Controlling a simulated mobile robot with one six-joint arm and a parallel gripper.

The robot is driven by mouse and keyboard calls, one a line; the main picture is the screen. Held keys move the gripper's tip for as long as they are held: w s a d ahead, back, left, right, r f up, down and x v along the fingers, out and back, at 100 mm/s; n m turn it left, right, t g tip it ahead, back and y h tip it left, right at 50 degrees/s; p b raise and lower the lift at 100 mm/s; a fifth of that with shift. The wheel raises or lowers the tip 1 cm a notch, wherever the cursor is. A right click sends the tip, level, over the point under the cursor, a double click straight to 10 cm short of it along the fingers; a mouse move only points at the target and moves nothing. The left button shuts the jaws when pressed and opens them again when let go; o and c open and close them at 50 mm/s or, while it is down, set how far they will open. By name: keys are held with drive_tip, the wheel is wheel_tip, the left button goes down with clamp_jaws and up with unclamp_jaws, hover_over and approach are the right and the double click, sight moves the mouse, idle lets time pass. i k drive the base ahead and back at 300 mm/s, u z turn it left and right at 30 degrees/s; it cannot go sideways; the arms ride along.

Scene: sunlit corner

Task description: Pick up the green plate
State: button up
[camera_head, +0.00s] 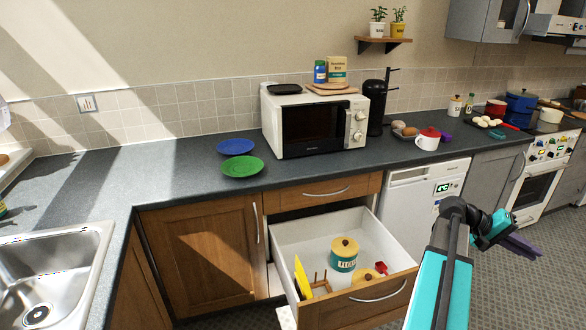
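The green plate (242,166) lies flat on the dark countertop, left of the white microwave. A blue plate (236,146) lies just behind it, close to its far edge. My gripper (527,246) is at the right of the view, in front of the lower cabinets and oven, far from the green plate. Its dark fingers point right, and I cannot tell whether they are apart. No held object is visible.
An open drawer (293,240) juts out below the counter, holding a canister (343,255) and other items. The microwave (312,122) stands right of the plates. A sink (52,262) is at left. The countertop (165,175) left of the plates is clear.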

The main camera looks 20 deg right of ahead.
sight(243, 166)
drive_tip(key=i, duration=1.15)
drive_tip(key=z, duration=0.15)
drive_tip(key=k, duration=0.15)
drive_tip(key=u, duration=2.75)
